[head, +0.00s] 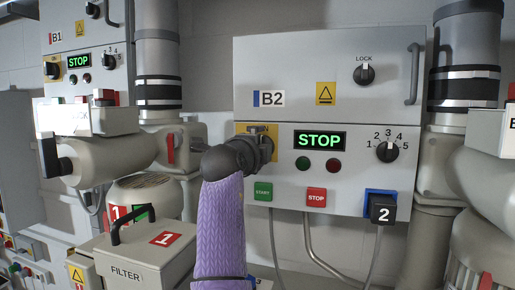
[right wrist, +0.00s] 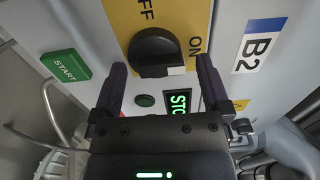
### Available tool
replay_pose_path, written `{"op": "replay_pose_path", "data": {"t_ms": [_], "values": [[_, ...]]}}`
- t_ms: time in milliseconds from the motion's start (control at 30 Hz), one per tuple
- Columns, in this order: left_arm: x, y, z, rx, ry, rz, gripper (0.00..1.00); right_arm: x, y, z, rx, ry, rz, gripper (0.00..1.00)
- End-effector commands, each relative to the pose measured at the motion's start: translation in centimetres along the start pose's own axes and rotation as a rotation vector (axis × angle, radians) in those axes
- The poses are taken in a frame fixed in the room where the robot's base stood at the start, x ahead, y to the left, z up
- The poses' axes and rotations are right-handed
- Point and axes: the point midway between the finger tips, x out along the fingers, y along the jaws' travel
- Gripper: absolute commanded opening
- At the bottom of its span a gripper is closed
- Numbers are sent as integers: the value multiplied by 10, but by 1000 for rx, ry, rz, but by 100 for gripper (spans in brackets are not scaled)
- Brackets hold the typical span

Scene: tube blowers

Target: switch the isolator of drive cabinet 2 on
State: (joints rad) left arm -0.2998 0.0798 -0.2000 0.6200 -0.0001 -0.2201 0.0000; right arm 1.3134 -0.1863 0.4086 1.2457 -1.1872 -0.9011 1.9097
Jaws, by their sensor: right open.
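Drive cabinet 2 is the grey cabinet (head: 290,75) with the B2 label (head: 268,98) in the head view. Its isolator is a black rotary knob (right wrist: 155,48) on a yellow plate (right wrist: 118,18) marked OFF and ON, seen in the right wrist view. A white mark shows at the knob's lower right edge. My right gripper (right wrist: 161,78) is open, its fingers on either side of the knob with visible gaps. In the head view my right gripper (head: 262,146) covers most of the yellow plate (head: 243,129) and hides the knob. My left gripper is not in view.
The cabinet display (head: 319,140) reads STOP in green. A LOCK knob (head: 364,74), a numbered dial (head: 387,152) and START (head: 263,191) and STOP (head: 316,197) buttons surround it. Cabinet B1 (head: 85,40) stands left. A filter box (head: 145,255) is at lower left.

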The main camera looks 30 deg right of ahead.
Motion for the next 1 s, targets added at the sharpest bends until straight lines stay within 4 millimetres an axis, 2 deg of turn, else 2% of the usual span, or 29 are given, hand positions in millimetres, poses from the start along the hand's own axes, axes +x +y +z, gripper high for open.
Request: {"op": "replay_pose_path", "data": {"t_ms": [133, 300, 400, 500, 633, 1000], "values": [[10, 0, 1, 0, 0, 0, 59, -12, 3, 1, 3, -1, -2, 97], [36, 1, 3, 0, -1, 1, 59, -55, 7, 1, 5, -4, -2, 97], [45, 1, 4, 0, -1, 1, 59, -78, 6, 1, 4, -4, -1, 97], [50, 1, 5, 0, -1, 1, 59, -92, 4, 0, 1, -1, 0, 97], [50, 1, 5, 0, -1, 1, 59, -100, 1, 0, 0, 0, 0, 97], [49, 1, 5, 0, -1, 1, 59, -99, 0, 0, 0, 0, 0, 97]]}}
